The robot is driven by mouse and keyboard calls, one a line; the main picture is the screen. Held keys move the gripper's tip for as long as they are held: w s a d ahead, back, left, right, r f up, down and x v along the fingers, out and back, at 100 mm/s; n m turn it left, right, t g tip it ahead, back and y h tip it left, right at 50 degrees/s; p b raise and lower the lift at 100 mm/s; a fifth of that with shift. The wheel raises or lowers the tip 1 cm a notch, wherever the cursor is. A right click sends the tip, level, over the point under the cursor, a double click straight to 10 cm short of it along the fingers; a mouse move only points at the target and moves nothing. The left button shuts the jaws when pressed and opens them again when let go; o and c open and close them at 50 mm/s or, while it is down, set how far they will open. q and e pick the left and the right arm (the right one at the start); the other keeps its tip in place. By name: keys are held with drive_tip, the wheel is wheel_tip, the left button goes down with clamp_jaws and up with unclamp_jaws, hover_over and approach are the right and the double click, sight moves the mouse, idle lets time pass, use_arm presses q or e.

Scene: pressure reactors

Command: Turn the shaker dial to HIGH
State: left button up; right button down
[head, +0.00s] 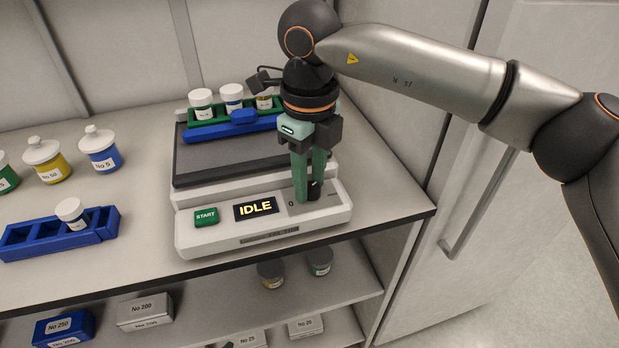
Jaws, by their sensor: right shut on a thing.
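The shaker (192,235) is a light grey machine with a dark platform, near the front right of the bench. Its front panel has a green START button (206,217) and a display (256,208) that reads IDLE. The black dial (316,190) is at the right of the panel, mostly covered by my fingers; its pointer and setting cannot be read. A "0" mark shows just left of it. My right gripper (309,192) points down from above and is shut on the dial. My left gripper is not in view.
A green and blue rack (215,131) with several white-capped jars sits on the shaker platform. Lidded jars (101,150) and a blue tray (45,238) stand on the bench at left. Boxes (146,312) and jars are on the shelves below. A cabinet door handle (462,235) is at right.

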sight(311, 185)
drive_tip(key=m, duration=0.4)
drive_tip(key=shift+m+b, duration=0.3)
drive_tip(key=shift+w+m, duration=0.1)
drive_tip(key=shift+m, duration=1.8)
drive_tip(key=shift+d, duration=0.1)
drive_tip(key=c, duration=0.5)
unclamp_jaws()
wheel_tip(311, 185, up, 13)
drive_tip(key=shift+f+p, duration=0.2)
drive_tip(key=shift+p, duration=0.75)
